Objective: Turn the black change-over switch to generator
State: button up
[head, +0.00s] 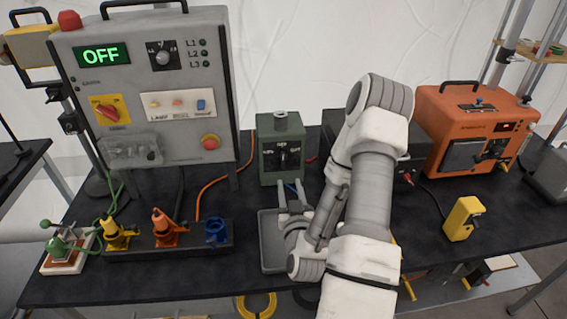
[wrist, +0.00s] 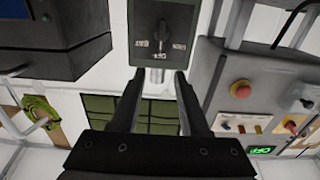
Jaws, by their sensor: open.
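The change-over switch is a green box (head: 281,172) at the middle of the bench in the head view. Its black knob (head: 283,157) is on the front plate and appears to stand upright, between a left and a right label; the label text is too small to read there. In the wrist view, seen upside down, the knob (wrist: 162,32) is beyond the fingertips, with a label like OFF close to it. My gripper (head: 291,187) is open and empty, its fingers pointing at the box's lower front. In the wrist view the fingertips (wrist: 159,75) are apart and not around the knob.
A grey control panel (head: 222,100) reading OFF stands left of the switch. An orange generator-like unit (head: 430,105) and a yellow device (head: 463,218) stand right. A grey tray (head: 268,240) lies below my gripper. Coloured connectors (head: 165,230) sit at front left.

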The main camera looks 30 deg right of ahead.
jog(key=b, duration=0.7)
send_near(283, 155)
jog(key=p+x, duration=0.1)
jog(key=x, duration=0.8)
jog(key=shift+w+d, duration=0.1)
jog(key=shift+w, duration=0.05)
jog(key=shift+c, duration=0.3)
grip_shut()
